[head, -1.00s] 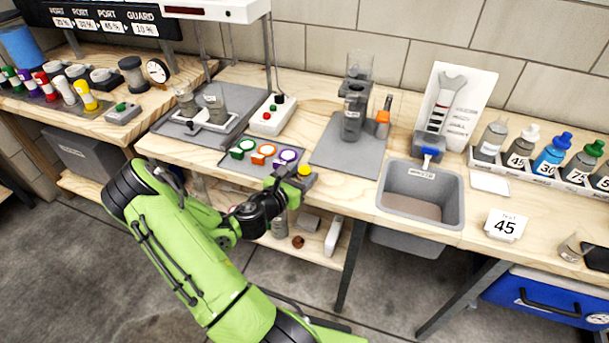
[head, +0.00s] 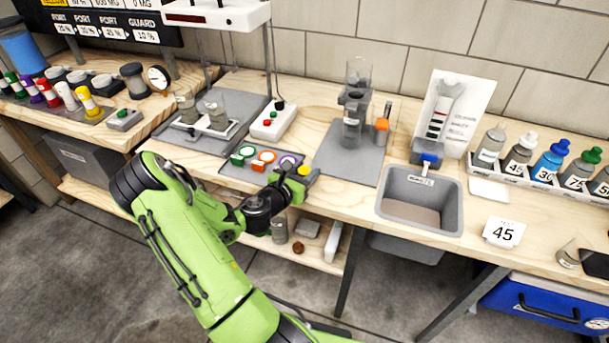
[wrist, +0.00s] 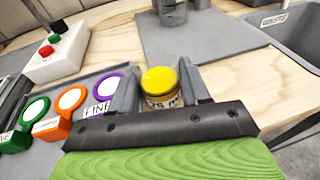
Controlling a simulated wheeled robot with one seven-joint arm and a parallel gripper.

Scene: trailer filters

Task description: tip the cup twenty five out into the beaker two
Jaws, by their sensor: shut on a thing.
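My gripper (wrist: 160,92) is shut on a small cup with a yellow top (wrist: 160,82). I cannot read which is beaker two.
Green (head: 243,154), orange (head: 263,160) and purple (head: 286,161) round pieces sit on a dark mat. A white button box (head: 273,122) stands behind them. A clear cylinder apparatus (head: 353,115) stands on a grey mat, with a grey sink (head: 420,198) to its right.

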